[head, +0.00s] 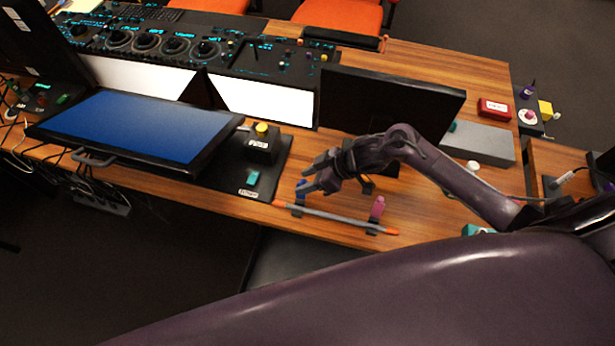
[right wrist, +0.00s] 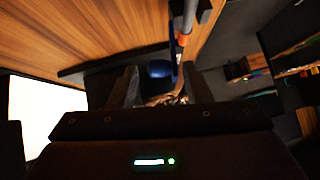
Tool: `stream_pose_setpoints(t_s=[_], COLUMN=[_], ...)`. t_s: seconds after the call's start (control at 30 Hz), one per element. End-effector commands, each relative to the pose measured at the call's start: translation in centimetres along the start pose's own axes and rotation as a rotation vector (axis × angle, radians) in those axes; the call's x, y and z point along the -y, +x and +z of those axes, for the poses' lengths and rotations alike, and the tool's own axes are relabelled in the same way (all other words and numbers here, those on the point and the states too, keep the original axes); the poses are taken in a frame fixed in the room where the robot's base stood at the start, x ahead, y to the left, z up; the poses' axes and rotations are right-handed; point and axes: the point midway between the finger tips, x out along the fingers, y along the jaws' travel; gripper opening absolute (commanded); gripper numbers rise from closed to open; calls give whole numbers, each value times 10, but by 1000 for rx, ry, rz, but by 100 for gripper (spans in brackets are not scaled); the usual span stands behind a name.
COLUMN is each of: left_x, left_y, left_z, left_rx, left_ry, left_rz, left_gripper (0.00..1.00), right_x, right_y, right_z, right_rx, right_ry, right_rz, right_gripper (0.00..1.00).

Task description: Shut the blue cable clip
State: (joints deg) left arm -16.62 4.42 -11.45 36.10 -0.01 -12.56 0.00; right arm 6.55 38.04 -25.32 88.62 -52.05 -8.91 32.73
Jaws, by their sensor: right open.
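The blue cable clip (head: 299,192) is at the front edge of the wooden desk, at the left end of a grey rod with orange ends (head: 335,217). Its blue part stands up beside the rod, so it looks open. My right gripper (head: 318,176) is open right at the blue clip and partly hides it. In the right wrist view the blue clip (right wrist: 160,69) shows between the open fingers, with the rod's orange end (right wrist: 183,40) close by. I cannot tell whether a finger touches the clip. My left gripper is not in view.
A pink clip (head: 377,207) stands upright near the rod's right end. A dark monitor (head: 390,103) stands behind my right gripper. The desk's front edge is close.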

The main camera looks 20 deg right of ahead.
Motion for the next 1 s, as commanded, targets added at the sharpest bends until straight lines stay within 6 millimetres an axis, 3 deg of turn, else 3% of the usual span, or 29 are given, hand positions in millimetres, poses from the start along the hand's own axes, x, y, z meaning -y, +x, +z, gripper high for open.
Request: stream_pose_setpoints(t_s=[0.17, 0.47, 1.0], left_x=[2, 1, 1], left_y=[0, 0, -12], left_z=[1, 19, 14], left_rx=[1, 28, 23], left_ry=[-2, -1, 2], left_rz=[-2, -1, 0], left_gripper=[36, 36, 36], right_x=[0, -1, 12], right_y=[0, 0, -3], right_z=[0, 0, -2], right_rx=[0, -1, -1], right_ry=[0, 0, -125], right_rz=[0, 2, 126], right_gripper=[43, 5, 5])
